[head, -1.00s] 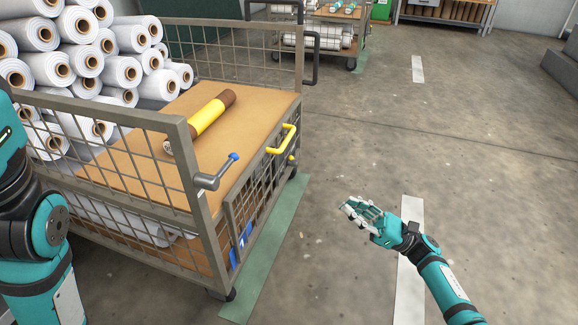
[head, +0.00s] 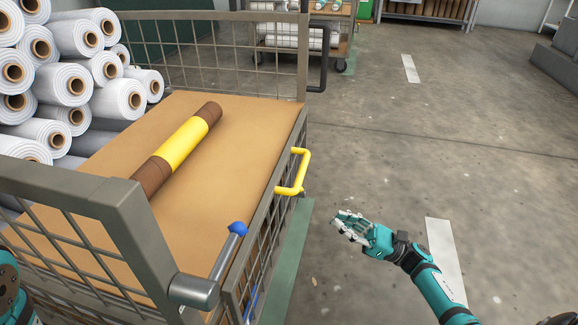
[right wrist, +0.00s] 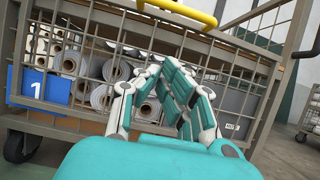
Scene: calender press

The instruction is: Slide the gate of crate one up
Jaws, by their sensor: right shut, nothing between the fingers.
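Crate one is a grey wire-mesh cart (head: 125,220) on the left of the head view. A blue plate marked 1 (right wrist: 40,86) shows on it in the right wrist view. Its mesh gate (head: 266,238) is down, with its top about level with the brown deck. The gate's yellow handle (head: 303,170) sticks out toward the aisle, and it also shows at the top of the right wrist view (right wrist: 182,9). My right gripper (head: 346,226) is shut and empty, apart from the gate, right of and below the handle. My left gripper is out of view.
A blue-tipped lever (head: 237,229) stands at the crate's near corner post. A brown and yellow roll (head: 180,145) lies on the deck beside stacked white rolls (head: 62,80). Another cart (head: 300,38) stands behind. The floor to the right is clear.

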